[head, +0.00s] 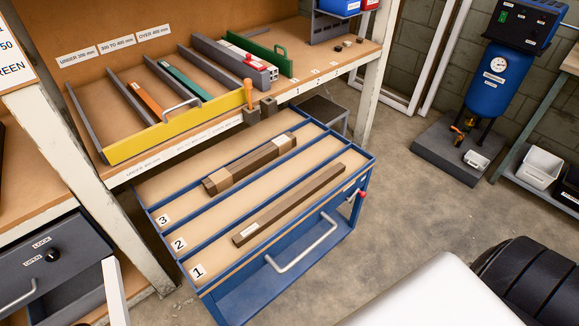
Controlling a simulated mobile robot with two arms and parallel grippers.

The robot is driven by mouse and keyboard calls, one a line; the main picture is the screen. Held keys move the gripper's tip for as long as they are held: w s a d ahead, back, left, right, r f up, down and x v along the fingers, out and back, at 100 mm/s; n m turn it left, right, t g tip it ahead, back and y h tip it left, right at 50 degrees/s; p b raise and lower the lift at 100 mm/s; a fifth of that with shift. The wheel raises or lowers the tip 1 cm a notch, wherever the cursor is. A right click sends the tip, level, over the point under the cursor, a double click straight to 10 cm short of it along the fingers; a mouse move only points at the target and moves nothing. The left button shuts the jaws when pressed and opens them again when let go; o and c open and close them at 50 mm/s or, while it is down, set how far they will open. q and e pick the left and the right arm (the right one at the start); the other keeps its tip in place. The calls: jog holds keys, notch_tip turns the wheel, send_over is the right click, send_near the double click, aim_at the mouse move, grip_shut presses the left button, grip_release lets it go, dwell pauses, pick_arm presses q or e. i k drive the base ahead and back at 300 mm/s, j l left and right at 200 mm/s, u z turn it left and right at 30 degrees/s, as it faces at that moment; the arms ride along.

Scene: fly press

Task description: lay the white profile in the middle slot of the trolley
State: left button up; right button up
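The blue trolley (235,292) stands in front of the shelf, its top split into three slots numbered 1, 2 and 3. The middle slot (245,207), numbered 2, is empty. A brown bar (290,205) lies in slot 1, and brown bars (245,168) with a pale label lie in slot 3. I cannot pick out the white profile for certain. A pale grey profile (238,57) lies on the shelf near a red clamp-like piece.
The shelf tray (180,128) has a yellow front, dividers, and orange and green pieces. A grey drawer unit (45,262) is at lower left, with a white upright strip (115,292) beside it. A blue tank (490,80) stands at the right.

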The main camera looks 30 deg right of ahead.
aim_at(273, 183)
jog(key=i+l+u, duration=0.1)
jog(key=l+u, duration=0.2)
jog(key=l, duration=1.15)
jog(key=k+l+u, duration=0.1)
jog(key=l+u, duration=0.15)
jog(key=l, duration=1.2)
jog(key=i+l, duration=0.1)
jog(key=l, duration=0.3)
jog(key=i+l, duration=0.1)
jog(key=l, duration=0.25)
jog(key=i+l+u, duration=0.1)
jog(key=l, duration=0.3)
jog(key=i, duration=0.3)
